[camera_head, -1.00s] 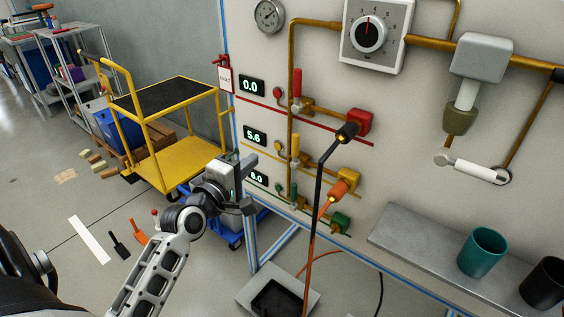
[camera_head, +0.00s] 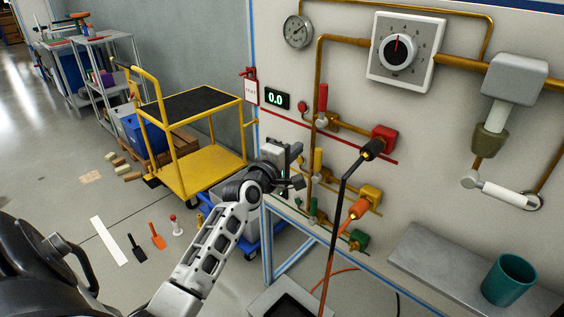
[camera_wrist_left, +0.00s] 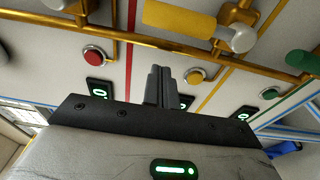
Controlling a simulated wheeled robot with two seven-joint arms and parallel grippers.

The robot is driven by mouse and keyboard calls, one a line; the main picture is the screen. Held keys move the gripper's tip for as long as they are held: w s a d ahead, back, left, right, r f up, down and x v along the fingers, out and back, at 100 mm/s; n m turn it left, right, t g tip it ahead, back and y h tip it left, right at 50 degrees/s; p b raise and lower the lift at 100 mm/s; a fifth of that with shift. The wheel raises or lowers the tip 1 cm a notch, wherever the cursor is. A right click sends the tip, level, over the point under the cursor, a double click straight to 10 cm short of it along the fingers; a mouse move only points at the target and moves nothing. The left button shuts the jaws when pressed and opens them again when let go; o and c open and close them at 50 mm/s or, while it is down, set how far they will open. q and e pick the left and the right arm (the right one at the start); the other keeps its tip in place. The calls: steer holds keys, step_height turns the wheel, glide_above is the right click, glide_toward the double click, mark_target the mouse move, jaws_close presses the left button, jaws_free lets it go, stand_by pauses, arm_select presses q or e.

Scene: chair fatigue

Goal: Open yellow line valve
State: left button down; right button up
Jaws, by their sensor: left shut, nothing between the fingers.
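The yellow line valve has a yellow handle (camera_head: 318,160) that stands upright on the panel, beside the vertical brass pipe. The handle shows large at the top of the left wrist view (camera_wrist_left: 180,18), with a silver end cap. A yellow round button (camera_wrist_left: 194,76) sits just right of my fingers in that view. My left gripper (camera_head: 296,160) is in front of the panel, left of the yellow handle. In the wrist view its fingers (camera_wrist_left: 156,86) are shut and empty, apart from the handle. My gripper hides the yellow line's display in the head view. My right gripper is out of view.
A red valve handle (camera_head: 322,97) is above and a green one (camera_head: 313,207) below. A grey shelf (camera_head: 430,262) holds a teal cup (camera_head: 508,280). A yellow cart (camera_head: 205,165) stands left.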

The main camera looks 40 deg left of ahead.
mark_target(317, 164)
arm_select(q)
steer(key=d, duration=0.2)
steer(key=s+d, duration=0.1)
steer(key=d, duration=0.1)
steer(key=shift+s+p, duration=0.2)
steer(key=shift+p, duration=0.2)
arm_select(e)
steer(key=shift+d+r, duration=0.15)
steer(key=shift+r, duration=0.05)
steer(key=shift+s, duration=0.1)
arm_select(q)
steer(key=shift+d, duration=0.1)
steer(key=shift+m, duration=0.5)
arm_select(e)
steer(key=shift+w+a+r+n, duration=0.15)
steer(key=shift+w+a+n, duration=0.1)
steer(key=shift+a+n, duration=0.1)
arm_select(q)
steer(key=shift+d, duration=0.15)
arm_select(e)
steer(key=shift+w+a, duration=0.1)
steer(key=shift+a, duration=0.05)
